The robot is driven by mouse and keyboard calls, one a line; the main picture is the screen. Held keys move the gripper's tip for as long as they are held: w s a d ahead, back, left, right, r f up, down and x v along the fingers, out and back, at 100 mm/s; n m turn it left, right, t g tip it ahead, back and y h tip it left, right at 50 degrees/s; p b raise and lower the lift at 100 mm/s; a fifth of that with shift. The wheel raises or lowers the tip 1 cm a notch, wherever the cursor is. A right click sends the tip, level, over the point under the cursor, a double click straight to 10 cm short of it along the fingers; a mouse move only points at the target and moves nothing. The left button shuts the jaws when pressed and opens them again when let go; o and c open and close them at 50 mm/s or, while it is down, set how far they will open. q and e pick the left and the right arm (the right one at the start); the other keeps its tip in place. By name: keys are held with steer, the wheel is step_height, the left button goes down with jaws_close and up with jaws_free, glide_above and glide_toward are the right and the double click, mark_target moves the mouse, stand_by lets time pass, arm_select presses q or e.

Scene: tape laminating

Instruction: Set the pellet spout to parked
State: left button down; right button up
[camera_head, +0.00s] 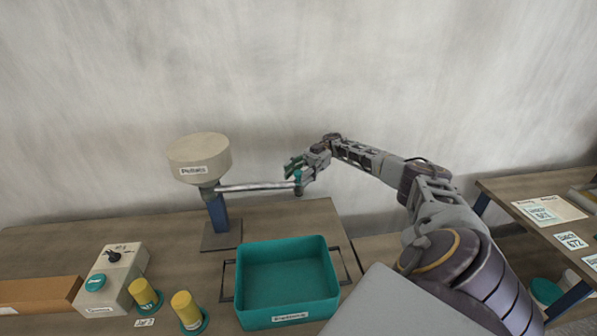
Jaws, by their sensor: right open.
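The pellet hopper (199,158) is a beige drum labelled "Pellets" on a blue post with a dark base plate. Its spout (250,187) is a grey bar that reaches right from under the drum. A teal handle (298,178) stands at the spout's right end. My right gripper (293,170) is open at that handle, with its fingers close around or beside it; I cannot tell if they touch it. My left gripper is not in view.
A teal bin (287,317) with dark side handles stands in front of the hopper. A beige control box (111,277), two yellow cylinders (186,309) and a cardboard box (40,294) are at left. A side table (520,190) with labelled cards is at right.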

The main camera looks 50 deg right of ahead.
steer(key=shift+r, duration=0.1)
steer(key=shift+r, duration=4.9)
